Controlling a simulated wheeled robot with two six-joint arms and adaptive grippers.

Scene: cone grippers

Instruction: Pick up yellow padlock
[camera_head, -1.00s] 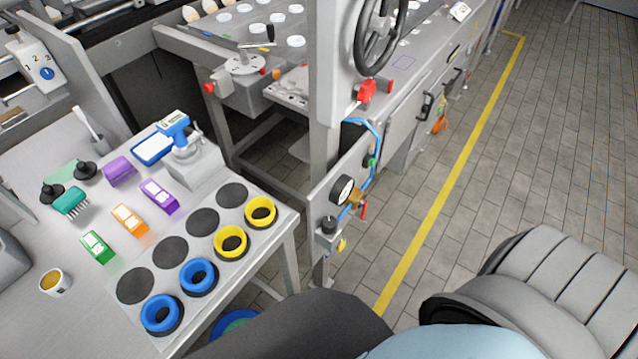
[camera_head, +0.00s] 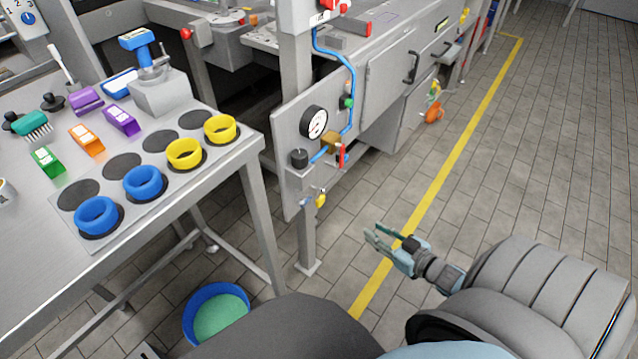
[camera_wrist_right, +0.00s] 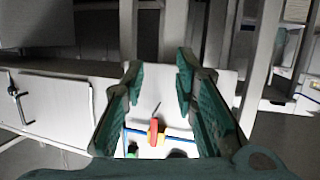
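A small yellow padlock-like piece (camera_head: 320,200) hangs at the lower edge of the grey gauge panel (camera_head: 290,188), below the red-handled valve (camera_head: 342,155). My right gripper (camera_head: 372,238) is over the floor, to the right of and lower in the picture than the yellow piece, and apart from it. Its fingers are spread and empty. In the right wrist view my right gripper (camera_wrist_right: 158,82) is open, with the panel and the red handle (camera_wrist_right: 154,132) seen between its fingers. I cannot make out the yellow piece there. My left gripper is not in view.
A steel table (camera_head: 215,150) with yellow and blue rings stands at the left. A pressure gauge (camera_head: 314,122) and blue hose (camera_head: 352,95) are on the panel. An orange tag-like item (camera_head: 434,114) hangs farther back. A blue bucket (camera_head: 216,312) is on the floor. The right floor is clear.

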